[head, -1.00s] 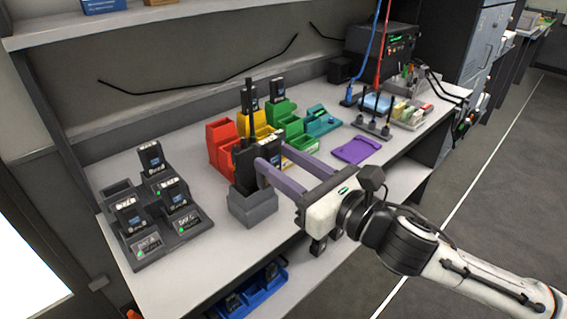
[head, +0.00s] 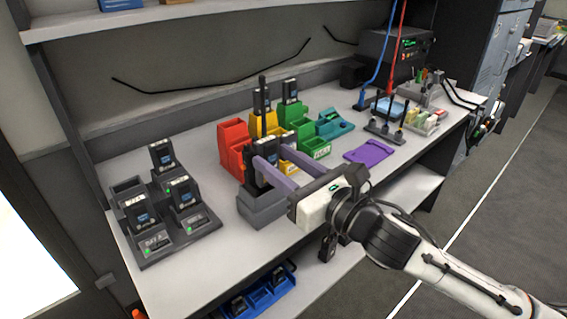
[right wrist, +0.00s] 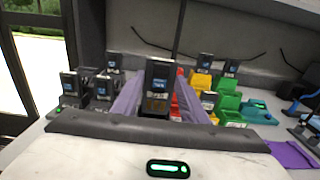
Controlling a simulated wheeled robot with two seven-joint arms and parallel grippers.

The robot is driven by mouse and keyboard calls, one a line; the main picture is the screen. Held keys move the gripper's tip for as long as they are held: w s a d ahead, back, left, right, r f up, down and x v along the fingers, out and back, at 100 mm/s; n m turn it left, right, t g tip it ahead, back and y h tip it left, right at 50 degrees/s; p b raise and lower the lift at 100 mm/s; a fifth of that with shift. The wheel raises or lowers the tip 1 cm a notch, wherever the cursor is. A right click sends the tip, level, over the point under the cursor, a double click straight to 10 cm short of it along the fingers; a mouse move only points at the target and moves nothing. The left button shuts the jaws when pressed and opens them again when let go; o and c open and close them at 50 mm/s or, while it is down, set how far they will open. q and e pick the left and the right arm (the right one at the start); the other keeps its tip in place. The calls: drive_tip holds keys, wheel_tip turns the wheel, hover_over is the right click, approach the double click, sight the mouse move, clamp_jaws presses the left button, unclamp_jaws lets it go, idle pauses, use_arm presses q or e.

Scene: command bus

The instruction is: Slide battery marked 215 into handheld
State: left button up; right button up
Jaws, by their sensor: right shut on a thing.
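My right gripper (head: 267,168) is shut on a black battery (right wrist: 157,85) with a blue-and-white label and coppery patches low on its face. The number on it is too small to read. In the head view the battery (head: 265,149) is upright against the black handheld, whose tall antenna (head: 262,108) rises behind it. The handheld appears to stand in a grey block holder (head: 262,208) near the table's front edge. The fingers hide much of it, and I cannot tell how far the battery is seated. My left gripper is not in view.
A dark charger (head: 178,240) with several batteries is at the left. Red (head: 232,145), yellow and green bins stand close behind the handheld. A purple mat (head: 368,156) lies to the right. A blue tray (head: 262,298) is below the table.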

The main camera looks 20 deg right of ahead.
drive_tip(key=shift+x, duration=0.8)
drive_tip(key=shift+w+f, duration=0.1)
drive_tip(key=shift+f, duration=0.1)
use_arm(q)
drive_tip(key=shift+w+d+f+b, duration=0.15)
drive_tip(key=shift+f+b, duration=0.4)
drive_tip(key=shift+b, duration=0.3)
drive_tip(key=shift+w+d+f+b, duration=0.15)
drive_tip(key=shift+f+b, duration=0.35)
drive_tip(key=shift+b, duration=0.3)
use_arm(e)
drive_tip(key=shift+f, duration=2.15)
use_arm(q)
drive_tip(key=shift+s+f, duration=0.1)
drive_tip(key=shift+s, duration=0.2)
use_arm(e)
drive_tip(key=shift+f, duration=0.1)
